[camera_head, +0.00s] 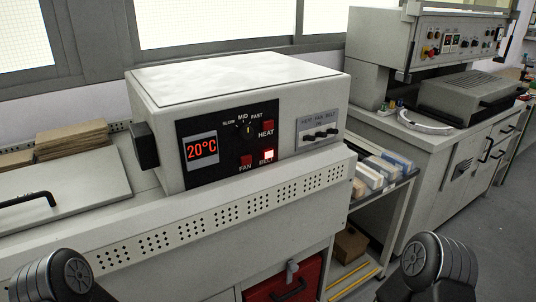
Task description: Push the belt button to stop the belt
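The belt button (268,155) is a small square on the black control panel (215,124) of a pale boxy machine (240,82). It glows bright whitish red, and its label sits at its lower edge. The red heat button (268,126) is above it, and the red fan button (246,161) is to its left; both look unlit. A display (201,148) reads 20°C. Dark rounded parts of my two arms show at the bottom left and bottom right corners, well apart from the panel. Neither gripper is in view.
A perforated pale ledge (190,238) runs in front of the machine. A dial (247,130) and a plate with small black switches (320,134) are near the buttons. A lid with a black handle (28,199) lies left. The space before the panel looks clear.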

